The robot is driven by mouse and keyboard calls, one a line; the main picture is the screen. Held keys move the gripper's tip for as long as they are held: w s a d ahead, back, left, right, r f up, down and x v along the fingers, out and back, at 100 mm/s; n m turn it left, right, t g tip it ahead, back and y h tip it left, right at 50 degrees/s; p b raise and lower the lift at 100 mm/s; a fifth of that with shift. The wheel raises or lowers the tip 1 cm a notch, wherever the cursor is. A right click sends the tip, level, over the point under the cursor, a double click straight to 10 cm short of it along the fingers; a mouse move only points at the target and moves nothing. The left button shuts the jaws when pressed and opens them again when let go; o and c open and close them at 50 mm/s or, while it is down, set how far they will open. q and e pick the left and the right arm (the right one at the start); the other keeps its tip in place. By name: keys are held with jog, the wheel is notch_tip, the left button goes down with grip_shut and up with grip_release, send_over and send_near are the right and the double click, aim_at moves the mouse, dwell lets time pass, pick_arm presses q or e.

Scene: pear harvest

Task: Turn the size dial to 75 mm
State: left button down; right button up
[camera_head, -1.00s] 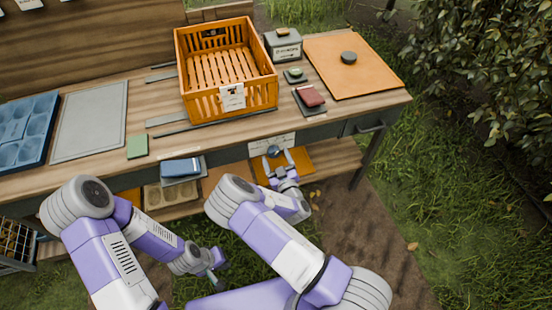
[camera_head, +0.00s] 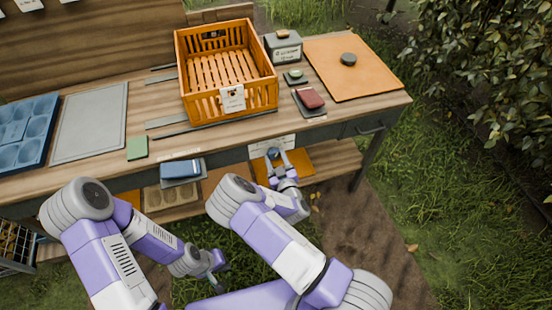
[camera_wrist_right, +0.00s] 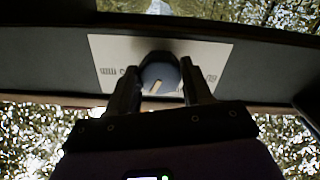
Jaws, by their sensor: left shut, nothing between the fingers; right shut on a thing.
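The size dial (camera_wrist_right: 160,70) is a dark round knob with a pale pointer line, on a white scale plate (camera_wrist_right: 105,55) on the bench's front face. In the wrist view the pointer aims downward, slightly left; the scale markings are too small to read. The dial also shows in the head view (camera_head: 272,153). My right gripper (camera_wrist_right: 160,76) is shut on the dial, one finger on each side. It also shows in the head view (camera_head: 276,160). My left gripper (camera_head: 217,283) is shut and empty, low in front of the bench.
An orange crate (camera_head: 226,108) stands on the bench above the dial. A grey box (camera_head: 284,48), a red pad (camera_head: 311,97) and an orange board (camera_head: 365,80) are to its right. A lower shelf runs beneath the bench top. Grass lies to the right.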

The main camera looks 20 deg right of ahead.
jog(key=shift+m, duration=0.3)
jog(key=shift+d+m, duration=0.1)
jog(key=shift+m, duration=0.9)
jog(key=shift+m+p, duration=0.3)
jog(key=shift+m, duration=0.5)
jog(key=shift+m+b, duration=0.5)
jog(key=shift+m, duration=1.7)
jog(key=shift+a, duration=0.2)
jog(key=o, duration=1)
jog(key=shift+o, duration=0.2)
jog(key=shift+s, duration=0.1)
jog(key=s+p, duration=0.1)
jog(key=s, duration=0.6)
jog(key=shift+s+d, duration=0.15)
jog(key=shift+s, duration=0.1)
